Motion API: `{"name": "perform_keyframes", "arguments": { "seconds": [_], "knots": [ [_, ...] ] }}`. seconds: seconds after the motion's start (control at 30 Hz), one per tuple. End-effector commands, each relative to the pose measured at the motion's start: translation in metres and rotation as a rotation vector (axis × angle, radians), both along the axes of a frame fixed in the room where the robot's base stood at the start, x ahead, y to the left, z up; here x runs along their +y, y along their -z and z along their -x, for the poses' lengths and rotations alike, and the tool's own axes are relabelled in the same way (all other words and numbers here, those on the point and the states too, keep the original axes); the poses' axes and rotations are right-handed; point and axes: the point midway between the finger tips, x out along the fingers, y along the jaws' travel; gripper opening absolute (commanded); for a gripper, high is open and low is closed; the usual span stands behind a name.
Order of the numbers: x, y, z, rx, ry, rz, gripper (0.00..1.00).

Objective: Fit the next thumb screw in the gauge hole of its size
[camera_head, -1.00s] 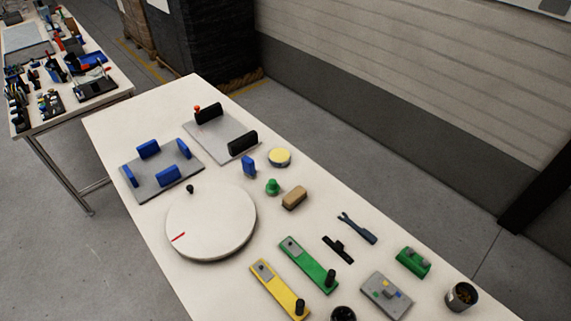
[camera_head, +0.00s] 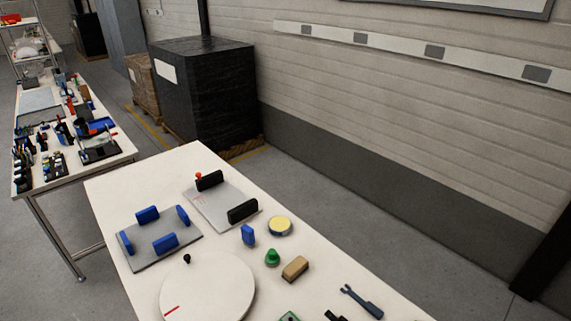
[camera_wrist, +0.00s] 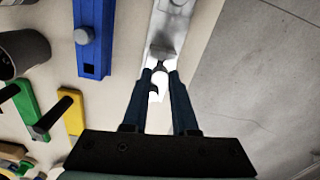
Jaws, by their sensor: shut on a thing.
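In the wrist view my gripper (camera_wrist: 160,74) is shut on a small dark grey piece (camera_wrist: 159,68), likely a thumb screw; its shape is mostly hidden between the fingertips. It is at the near end of a pale grey metallic bar (camera_wrist: 172,20); I cannot tell whether it touches the bar or sits in a hole. To the left lies a blue gauge bar (camera_wrist: 93,15) with a round grey knob and a dark square opening. Further left are a yellow gauge (camera_wrist: 73,108) and a green gauge (camera_wrist: 26,98), each with a black post. My gripper is outside the head view.
A grey cup (camera_wrist: 24,52) stands at the wrist view's left edge. The table edge and grey floor are to the right. In the head view a white turntable (camera_head: 208,288), a blue-blocked fixture (camera_head: 140,254), a green knob (camera_head: 272,257) and a tan block (camera_head: 295,268) occupy the table.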

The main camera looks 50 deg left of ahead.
Motion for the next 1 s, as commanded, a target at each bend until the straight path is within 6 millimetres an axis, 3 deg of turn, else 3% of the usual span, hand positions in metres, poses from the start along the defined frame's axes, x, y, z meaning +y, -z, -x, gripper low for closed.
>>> {"name": "perform_keyframes", "arguments": {
  "seconds": [1.0],
  "knots": [
    [0.0,0.016,0.0,0.0,0.0,0.0,0.0]
  ]
}}
